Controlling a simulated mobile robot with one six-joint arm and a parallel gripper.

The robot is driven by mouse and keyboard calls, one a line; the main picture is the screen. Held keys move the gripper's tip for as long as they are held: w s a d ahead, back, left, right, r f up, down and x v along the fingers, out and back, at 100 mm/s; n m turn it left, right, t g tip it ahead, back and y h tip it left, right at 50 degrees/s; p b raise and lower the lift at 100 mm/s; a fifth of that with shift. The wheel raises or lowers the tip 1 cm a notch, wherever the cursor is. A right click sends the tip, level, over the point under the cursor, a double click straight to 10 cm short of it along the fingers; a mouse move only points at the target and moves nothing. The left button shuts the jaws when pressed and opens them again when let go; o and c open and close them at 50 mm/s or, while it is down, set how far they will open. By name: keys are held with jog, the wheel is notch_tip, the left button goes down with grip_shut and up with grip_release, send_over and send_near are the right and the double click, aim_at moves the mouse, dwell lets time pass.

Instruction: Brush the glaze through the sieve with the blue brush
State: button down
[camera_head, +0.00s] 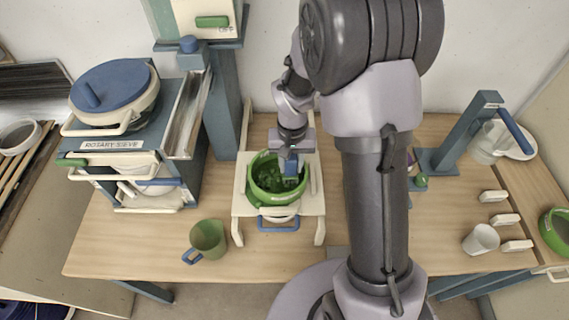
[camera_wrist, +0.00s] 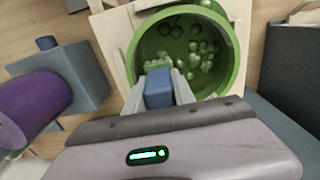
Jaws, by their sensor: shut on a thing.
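The green sieve (camera_head: 257,191) sits in a white stand (camera_head: 240,207) on the table, with lumpy green glaze (camera_head: 265,178) inside. In the wrist view the sieve's rim (camera_wrist: 239,62) and several pale green lumps (camera_wrist: 200,48) in the glaze show clearly. My gripper (camera_head: 291,158) is over the right side of the sieve. It is shut on the blue brush (camera_wrist: 158,88), whose blue block shows between the fingers.
A green jug (camera_head: 207,240) with a blue handle stands front left. The rotary sieve machine (camera_head: 115,95) stands at the left. A white cup (camera_head: 481,239) and a blue stand (camera_head: 465,140) are at the right. A purple cylinder (camera_wrist: 38,105) shows in the wrist view.

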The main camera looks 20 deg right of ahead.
jog(key=shift+a+f, duration=0.1)
jog(key=a, duration=0.4)
jog(key=a+b, duration=0.1)
jog(key=a, duration=0.2)
jog(key=shift+w, duration=0.25)
jog(key=shift+d, duration=0.1)
jog(key=d, duration=0.2)
jog(key=s+d, duration=0.1)
jog(key=d, duration=0.1)
jog(key=s+d, duration=0.1)
jog(key=d, duration=0.1)
jog(key=shift+d, duration=0.25)
jog(key=shift+a, duration=0.1)
send_over(266, 181)
dwell(0.3)
